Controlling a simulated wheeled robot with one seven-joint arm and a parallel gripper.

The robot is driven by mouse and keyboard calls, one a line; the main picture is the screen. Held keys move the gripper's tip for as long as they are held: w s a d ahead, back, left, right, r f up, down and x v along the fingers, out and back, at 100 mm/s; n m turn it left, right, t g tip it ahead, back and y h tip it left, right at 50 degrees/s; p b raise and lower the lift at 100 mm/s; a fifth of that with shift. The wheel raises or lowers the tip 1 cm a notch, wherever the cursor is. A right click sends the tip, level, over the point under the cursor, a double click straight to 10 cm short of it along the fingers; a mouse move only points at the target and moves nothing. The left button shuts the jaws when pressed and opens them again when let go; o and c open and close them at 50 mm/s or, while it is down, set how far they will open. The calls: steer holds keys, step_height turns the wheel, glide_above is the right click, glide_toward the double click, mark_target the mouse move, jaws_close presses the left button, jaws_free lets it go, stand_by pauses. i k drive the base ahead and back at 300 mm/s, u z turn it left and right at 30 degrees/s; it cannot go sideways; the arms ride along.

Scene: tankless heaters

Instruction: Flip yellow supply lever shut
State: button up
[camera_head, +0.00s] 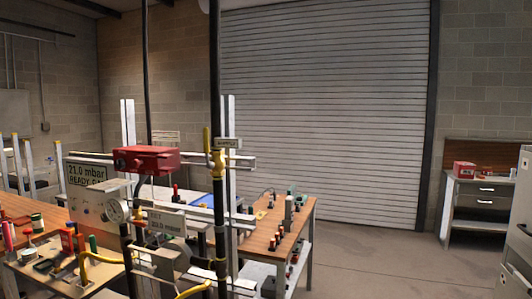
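The yellow supply lever (207,141) stands upright, roughly in line with the black vertical pipe (215,75) and just left of it. It joins a yellow valve body (218,162) on that pipe.
Wooden benches (262,236) with small parts stand behind. Floor at the right (380,262) is clear before the shutter (325,110).

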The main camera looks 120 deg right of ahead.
mark_target(209, 165)
steer(key=z, duration=3.8)
